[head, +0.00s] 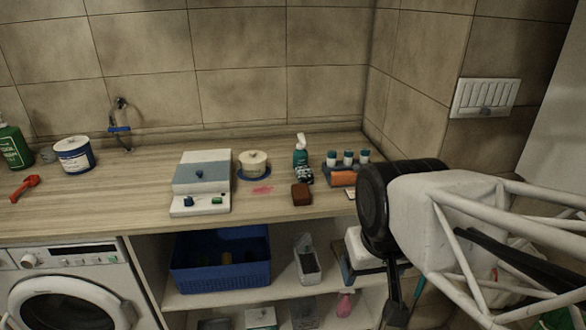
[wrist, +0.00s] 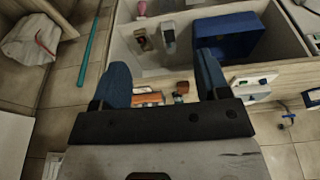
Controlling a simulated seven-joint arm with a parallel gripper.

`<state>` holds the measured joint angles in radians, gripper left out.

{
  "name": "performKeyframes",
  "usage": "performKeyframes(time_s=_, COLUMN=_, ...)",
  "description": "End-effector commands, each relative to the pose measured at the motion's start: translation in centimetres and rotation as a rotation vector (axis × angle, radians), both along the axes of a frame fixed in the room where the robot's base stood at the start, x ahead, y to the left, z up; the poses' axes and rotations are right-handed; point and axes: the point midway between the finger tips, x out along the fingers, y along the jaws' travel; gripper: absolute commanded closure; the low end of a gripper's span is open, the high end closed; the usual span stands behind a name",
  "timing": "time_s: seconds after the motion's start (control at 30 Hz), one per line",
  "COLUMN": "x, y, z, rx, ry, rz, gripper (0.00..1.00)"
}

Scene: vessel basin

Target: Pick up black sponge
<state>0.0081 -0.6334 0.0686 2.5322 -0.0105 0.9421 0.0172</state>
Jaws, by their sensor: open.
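I cannot pick out the black sponge with certainty. A small dark speckled item (head: 304,175) lies on the counter (head: 110,195) in front of a teal bottle (head: 301,156); it is too small to tell what it is. A reddish-brown block (head: 301,194) lies just in front of it. In the wrist view my gripper (wrist: 163,72) is open, its two blue fingers wide apart with nothing between them. It is apart from the counter things. In the head view my arm at the right hides part of the counter's right end.
An orange-and-blue rack with white-and-teal tubes (head: 347,163) stands right of the bottle. The shelf below holds a blue basket (head: 222,275) and a white container (head: 308,265).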

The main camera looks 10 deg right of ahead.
Motion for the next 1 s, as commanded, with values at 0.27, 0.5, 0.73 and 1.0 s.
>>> performKeyframes(time_s=0.27, x=0.0, y=0.0, z=0.0, rx=0.0, ry=0.0, rz=0.0, gripper=0.01)
performKeyframes(time_s=0.5, x=0.1, y=0.0, z=0.0, rx=0.0, ry=-0.001, rz=0.0, gripper=0.01)
performKeyframes(time_s=0.73, x=2.3, y=-0.2, z=0.5, rx=-0.008, ry=-0.01, rz=-0.012, gripper=0.01)
performKeyframes(time_s=1.0, x=9.2, y=-0.6, z=1.7, rx=-0.028, ry=-0.048, rz=-0.044, gripper=0.01)
